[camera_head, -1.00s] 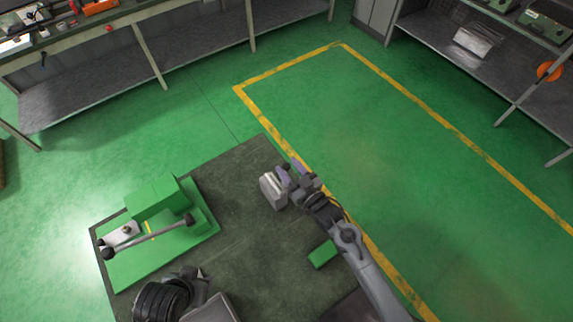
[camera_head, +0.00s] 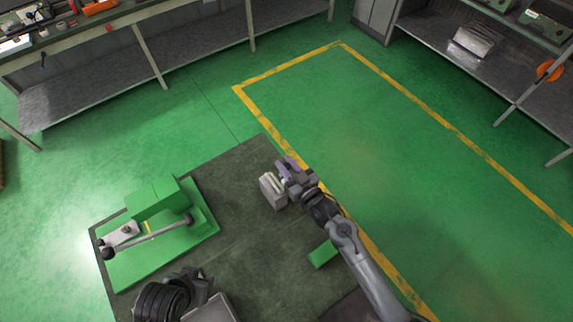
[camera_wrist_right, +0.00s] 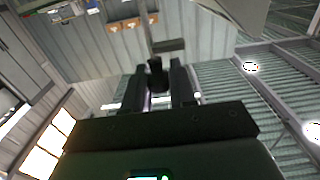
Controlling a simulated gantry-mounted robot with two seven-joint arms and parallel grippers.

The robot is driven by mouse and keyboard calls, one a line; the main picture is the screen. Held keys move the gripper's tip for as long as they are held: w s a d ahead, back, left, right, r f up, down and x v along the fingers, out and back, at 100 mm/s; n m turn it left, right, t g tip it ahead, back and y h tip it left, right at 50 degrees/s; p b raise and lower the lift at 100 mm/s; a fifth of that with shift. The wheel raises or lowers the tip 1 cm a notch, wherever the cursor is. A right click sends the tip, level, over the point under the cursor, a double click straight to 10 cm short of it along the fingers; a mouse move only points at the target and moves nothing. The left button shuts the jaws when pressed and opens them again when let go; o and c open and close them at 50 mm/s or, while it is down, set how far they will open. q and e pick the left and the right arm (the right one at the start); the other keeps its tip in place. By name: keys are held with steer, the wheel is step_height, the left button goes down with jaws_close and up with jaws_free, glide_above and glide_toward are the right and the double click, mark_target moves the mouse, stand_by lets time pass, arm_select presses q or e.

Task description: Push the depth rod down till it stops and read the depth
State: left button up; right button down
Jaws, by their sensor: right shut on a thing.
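My right gripper (camera_head: 285,168) reaches in from the lower right of the head view. It is beside a pale grey block (camera_head: 272,192) near the right edge of the dark table. In the right wrist view the two dark fingers of this gripper (camera_wrist_right: 162,88) have a dark, round-ended piece (camera_wrist_right: 155,72) between them. It may be the depth rod, but the picture is too dark to be sure. No depth scale or reading is legible. My left arm's dark ribbed end (camera_head: 163,300) shows at the lower edge of the head view; its fingertips are not clear.
A green press-like fixture (camera_head: 158,197) with a long grey lever (camera_head: 150,236) stands on the left of the dark table (camera_head: 240,235). A small green block (camera_head: 322,254) lies near the right arm. Open floor lies beyond; benches stand at the back.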

step_height(320, 180, down, 4)
steer(key=b, duration=0.3)
steer(key=shift+r, duration=0.2)
steer(key=c, duration=1)
jaws_free()
steer(key=shift+o, duration=0.2)
